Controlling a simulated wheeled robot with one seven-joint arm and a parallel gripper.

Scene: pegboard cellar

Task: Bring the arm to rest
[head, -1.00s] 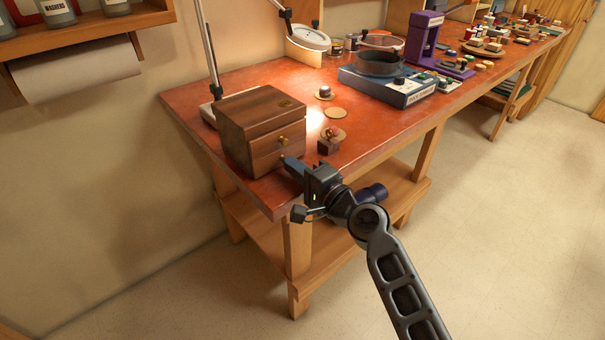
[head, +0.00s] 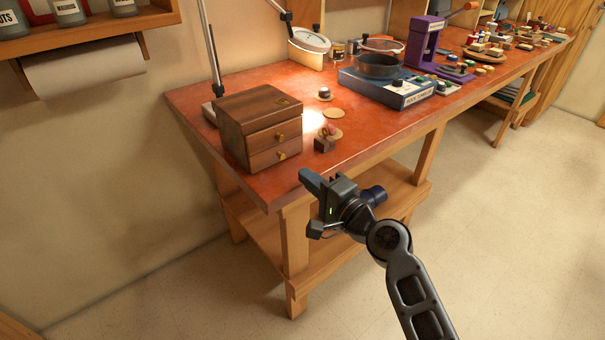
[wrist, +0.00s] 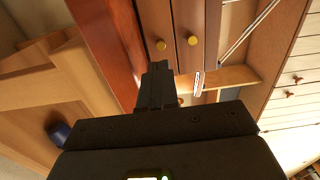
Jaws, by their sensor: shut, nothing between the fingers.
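My gripper (head: 312,182) is at the front edge of the red-topped workbench (head: 310,182) in the head view, shut and empty. In the wrist view its fingers (wrist: 156,82) are together and point toward a dark wooden drawer box. The drawer box (head: 259,127) stands on the near left corner of the bench, with two brass-knobbed drawers that look closed. Its knobs also show in the wrist view (wrist: 161,44). There is a gap between my fingertips and the box front.
A small dark block (head: 324,145) and round discs (head: 333,113) lie right of the box. A blue-grey machine (head: 390,88) and a purple press (head: 427,42) stand farther along. A lamp pole (head: 211,50) rises behind the box. The floor (head: 500,220) at right is clear.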

